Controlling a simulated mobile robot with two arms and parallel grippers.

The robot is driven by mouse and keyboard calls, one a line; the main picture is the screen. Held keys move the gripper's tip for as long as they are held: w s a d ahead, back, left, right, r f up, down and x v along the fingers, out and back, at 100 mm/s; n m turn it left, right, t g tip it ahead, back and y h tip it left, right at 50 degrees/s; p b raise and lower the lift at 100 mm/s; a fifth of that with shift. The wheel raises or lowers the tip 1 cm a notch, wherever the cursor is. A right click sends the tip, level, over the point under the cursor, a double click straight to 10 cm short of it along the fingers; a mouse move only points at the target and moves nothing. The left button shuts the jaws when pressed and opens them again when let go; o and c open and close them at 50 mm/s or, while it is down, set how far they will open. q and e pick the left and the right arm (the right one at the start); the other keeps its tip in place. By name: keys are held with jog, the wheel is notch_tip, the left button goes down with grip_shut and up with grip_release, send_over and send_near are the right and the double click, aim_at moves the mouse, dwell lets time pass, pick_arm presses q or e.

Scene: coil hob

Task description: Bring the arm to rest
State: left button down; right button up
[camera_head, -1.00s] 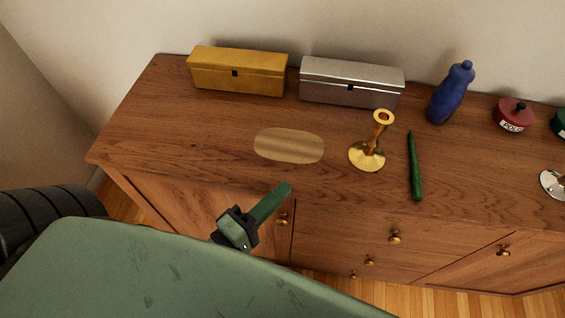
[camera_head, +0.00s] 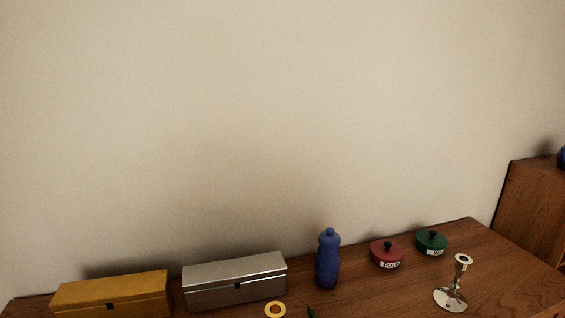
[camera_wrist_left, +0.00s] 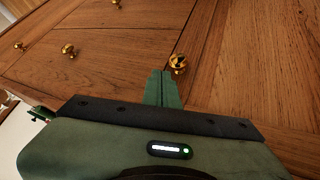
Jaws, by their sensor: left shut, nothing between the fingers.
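My left gripper (camera_wrist_left: 162,88) shows in the left wrist view, its green fingers together with nothing between them. It points at the wooden front of the sideboard (camera_wrist_left: 240,60), near a round brass knob (camera_wrist_left: 178,62); I cannot tell whether it touches. Neither of my arms shows in the head view.
On the sideboard top stand a yellow box (camera_head: 112,296), a silver box (camera_head: 235,281), a blue bottle (camera_head: 328,260), a red pot (camera_head: 387,256), a green pot (camera_head: 431,243) and a silver candlestick (camera_head: 456,284). A brass candlestick's top (camera_head: 275,310) shows at the lower edge.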

pick_arm(q)
jog(key=s+a+f+m+g+y, duration=0.2)
jog(key=s+a+g+y, duration=0.15)
jog(key=a, duration=0.25)
notch_tip(320, 180, down, 25)
jog(key=s+g, duration=0.1)
jog(key=s, duration=0.1)
jog(key=s+a+f+g+p, duration=0.1)
jog(key=s+a+f, duration=0.2)
jog(key=s+f, duration=1.2)
jog(key=shift+s+f+p, duration=0.3)
jog(key=shift+s, duration=0.65)
